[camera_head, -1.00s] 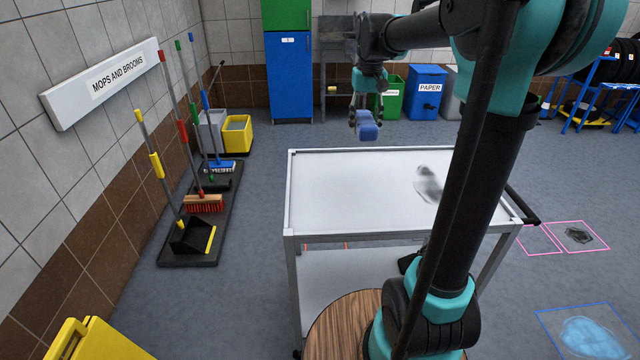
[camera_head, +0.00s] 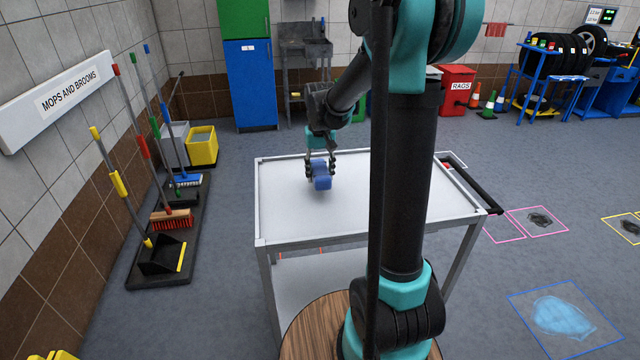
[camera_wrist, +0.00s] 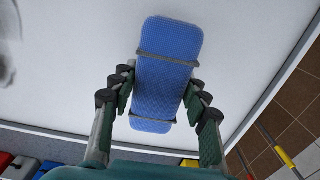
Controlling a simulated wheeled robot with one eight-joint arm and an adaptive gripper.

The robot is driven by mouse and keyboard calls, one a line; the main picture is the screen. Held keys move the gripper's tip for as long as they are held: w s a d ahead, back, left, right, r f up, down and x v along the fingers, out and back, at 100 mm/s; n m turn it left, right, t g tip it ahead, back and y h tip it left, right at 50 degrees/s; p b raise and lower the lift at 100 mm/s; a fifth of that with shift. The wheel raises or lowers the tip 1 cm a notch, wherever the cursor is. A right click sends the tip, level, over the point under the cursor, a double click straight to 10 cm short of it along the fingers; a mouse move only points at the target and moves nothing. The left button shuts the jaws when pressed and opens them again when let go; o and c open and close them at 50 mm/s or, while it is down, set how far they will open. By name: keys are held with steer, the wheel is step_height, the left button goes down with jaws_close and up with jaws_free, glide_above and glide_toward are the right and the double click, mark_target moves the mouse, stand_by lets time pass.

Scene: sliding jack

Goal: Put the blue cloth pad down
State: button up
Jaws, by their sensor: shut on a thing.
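The blue cloth pad (camera_head: 321,175) is between the fingers of my gripper (camera_head: 321,168), over the white top of the cart (camera_head: 278,215). In the wrist view the blue cloth pad (camera_wrist: 168,70) is long and rounded, with dark bands around it. My gripper (camera_wrist: 158,92) is shut on its sides there. A soft shadow shows on the top below the pad; I cannot tell whether the pad touches the top. A grey smudge (camera_wrist: 6,50) lies on the white surface at the left of the wrist view.
The cart top is otherwise clear around the pad where I can see it. My arm hides part of its right side. A black handle (camera_head: 475,188) is at the cart's right end. Mops and brooms (camera_head: 165,215) stand along the left wall.

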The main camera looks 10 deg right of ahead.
mark_target(320, 168)
steer(key=shift+f, duration=2)
steer(key=shift+f, duration=0.15)
steer(key=o, duration=1.1)
step_height(320, 168, up, 12)
steer(key=shift+r, duration=0.2)
